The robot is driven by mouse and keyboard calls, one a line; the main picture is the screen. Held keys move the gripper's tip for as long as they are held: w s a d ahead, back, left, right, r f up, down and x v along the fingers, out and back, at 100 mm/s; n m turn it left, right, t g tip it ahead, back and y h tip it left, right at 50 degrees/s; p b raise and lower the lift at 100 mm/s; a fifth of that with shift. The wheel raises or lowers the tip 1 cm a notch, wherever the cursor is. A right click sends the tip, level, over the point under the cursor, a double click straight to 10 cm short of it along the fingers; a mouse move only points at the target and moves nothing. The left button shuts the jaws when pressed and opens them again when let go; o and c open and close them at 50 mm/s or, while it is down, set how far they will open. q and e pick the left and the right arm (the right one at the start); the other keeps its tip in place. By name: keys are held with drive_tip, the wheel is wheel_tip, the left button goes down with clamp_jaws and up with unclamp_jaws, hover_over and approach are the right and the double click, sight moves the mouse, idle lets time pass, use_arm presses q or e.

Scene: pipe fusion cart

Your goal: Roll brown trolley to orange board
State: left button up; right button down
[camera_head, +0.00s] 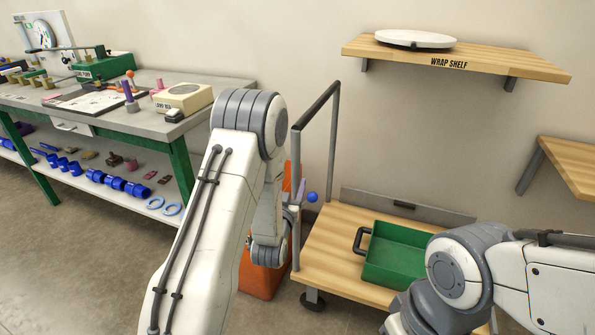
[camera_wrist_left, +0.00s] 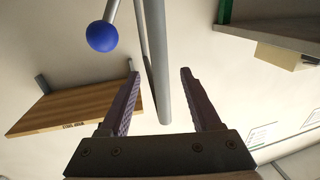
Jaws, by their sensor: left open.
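The brown trolley (camera_head: 335,250) has a light wooden deck, a castor at its near left corner and a tall grey handle frame (camera_head: 332,150) with a dark top bar. My left gripper (camera_head: 297,190) is at the frame's near post, partly hidden by my own arm. In the left wrist view my left gripper (camera_wrist_left: 160,72) is open, and the grey post (camera_wrist_left: 158,60) runs through the picture between its two fingers; whether they touch it I cannot tell. An orange object (camera_head: 262,278) shows low behind my left arm; I cannot tell if it is a board. My right gripper is out of view.
A green tray (camera_head: 390,262) with a dark handle sits on the deck. A blue ball (camera_head: 312,197) is beside the post. A workbench (camera_head: 215,88) stands left, the wrap shelf (camera_head: 490,62) hangs above, and another wooden shelf (camera_head: 575,160) is right. Floor is bare at lower left.

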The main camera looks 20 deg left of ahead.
sight(298, 164)
use_arm(q)
drive_tip(key=w, duration=0.3)
drive_tip(key=w+a, duration=0.1)
drive_tip(key=w, duration=0.6)
drive_tip(key=shift+a+p, duration=0.3)
drive_tip(key=shift+r, duration=0.1)
clamp_jaws()
idle(0.9)
